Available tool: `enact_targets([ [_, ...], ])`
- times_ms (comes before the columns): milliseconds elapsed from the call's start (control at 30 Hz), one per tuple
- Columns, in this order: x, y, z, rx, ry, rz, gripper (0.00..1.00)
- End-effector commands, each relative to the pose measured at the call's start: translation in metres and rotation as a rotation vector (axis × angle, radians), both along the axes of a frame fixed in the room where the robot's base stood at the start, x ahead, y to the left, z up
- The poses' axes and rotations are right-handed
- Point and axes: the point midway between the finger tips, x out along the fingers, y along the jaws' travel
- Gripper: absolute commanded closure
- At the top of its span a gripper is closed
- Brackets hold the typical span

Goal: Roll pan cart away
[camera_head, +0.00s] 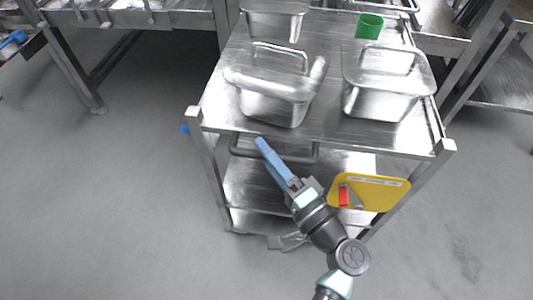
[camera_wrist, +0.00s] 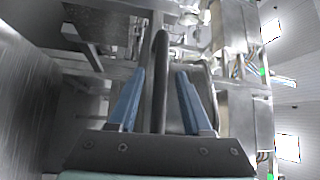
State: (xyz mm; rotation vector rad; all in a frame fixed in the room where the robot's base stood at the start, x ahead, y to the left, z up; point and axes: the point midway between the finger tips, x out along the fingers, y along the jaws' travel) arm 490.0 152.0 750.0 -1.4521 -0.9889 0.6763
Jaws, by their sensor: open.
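The pan cart (camera_head: 335,140) is a steel cart in the middle of the head view, carrying steel pans on its top shelf. Its dark handle bar (camera_head: 300,158) runs along the near side below the top shelf. My gripper (camera_head: 262,146) with blue fingers reaches this bar near its left end. In the wrist view the handle bar (camera_wrist: 160,95) stands between the two spread fingers of my gripper (camera_wrist: 161,74). The fingers are open, with gaps visible on both sides of the bar. The lower part of the cart is partly hidden by my arm.
A yellow board (camera_head: 372,192) with a red item sits at the cart's near right. Steel tables (camera_head: 130,18) (camera_head: 505,85) stand behind and right.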

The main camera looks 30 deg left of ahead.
Motion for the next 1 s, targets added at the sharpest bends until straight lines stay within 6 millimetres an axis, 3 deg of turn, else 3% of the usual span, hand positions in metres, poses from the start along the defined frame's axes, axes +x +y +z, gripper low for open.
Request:
enact_targets([
  [267,0.0009,0.0015,0.0004,0.0,0.0,0.0,0.5],
  [567,0.0008,0.0013,0.0003,0.0,0.0,0.0,1.0],
  [1000,0.0008,0.001,0.0002,0.0,0.0,0.0,1.0],
])
